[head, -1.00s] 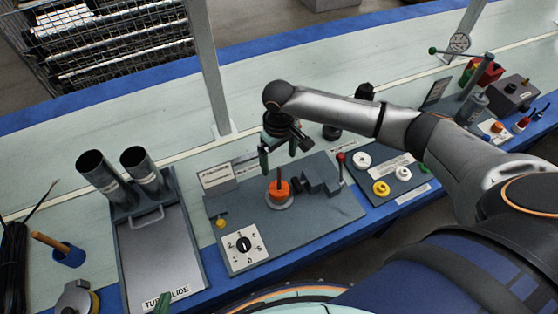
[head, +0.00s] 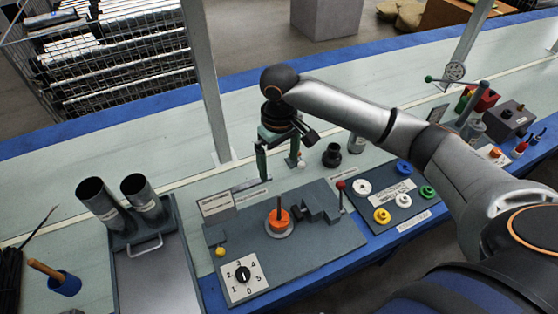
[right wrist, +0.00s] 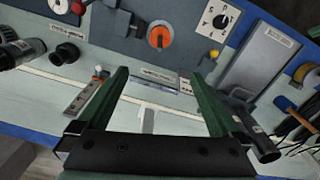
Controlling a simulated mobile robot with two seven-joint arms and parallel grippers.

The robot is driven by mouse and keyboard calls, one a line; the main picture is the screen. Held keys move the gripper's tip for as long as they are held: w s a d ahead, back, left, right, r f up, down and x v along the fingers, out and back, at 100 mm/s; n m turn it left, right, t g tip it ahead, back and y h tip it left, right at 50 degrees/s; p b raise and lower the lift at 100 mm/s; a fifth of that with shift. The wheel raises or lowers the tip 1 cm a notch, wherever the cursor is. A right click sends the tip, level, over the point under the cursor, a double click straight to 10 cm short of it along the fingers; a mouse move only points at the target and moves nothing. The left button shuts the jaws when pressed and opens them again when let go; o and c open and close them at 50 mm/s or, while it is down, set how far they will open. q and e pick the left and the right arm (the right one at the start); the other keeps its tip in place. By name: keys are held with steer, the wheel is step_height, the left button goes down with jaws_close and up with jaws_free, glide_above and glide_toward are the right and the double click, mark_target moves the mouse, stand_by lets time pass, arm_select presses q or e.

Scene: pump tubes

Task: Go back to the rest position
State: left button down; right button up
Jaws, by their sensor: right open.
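My right gripper (head: 278,160) hangs above the far edge of the grey fixture board (head: 325,245), clear of it. Its two green fingers are spread with nothing between them; the right wrist view also shows the open jaws (right wrist: 157,76). On the board sit an orange ring (head: 279,217) with a dark upright post, a dark stepped block (head: 318,205) and a white numbered dial (head: 243,277). The orange ring also shows beyond the fingers in the right wrist view (right wrist: 160,38). My left gripper is out of view.
Two dark tubes (head: 97,198) stand tilted in a rack at left, above a grey tray (head: 155,280). A board with coloured rings (head: 382,215) lies right. A dark round fitting (head: 332,155) stands near my right gripper. The pale bench beyond (head: 320,100) is largely clear.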

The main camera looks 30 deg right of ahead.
stand_by(0.7)
steer(key=s+a+f+t+y, duration=0.4)
steer(key=a+f+y, duration=0.1)
steer(key=a+f, duration=0.8)
steer(key=s+d+f+t+h, duration=0.1)
steer(key=s+d+f+t, duration=0.1)
steer(key=s, duration=0.4)
steer(key=s+d+f+t+h, duration=0.1)
steer(key=s+d+f+t, duration=0.2)
steer(key=s+d+f, duration=0.2)
steer(key=shift+s+d+h, duration=0.3)
steer(key=shift+s+d, duration=0.05)
steer(key=shift+s, duration=0.85)
steer(key=shift+c, duration=0.2)
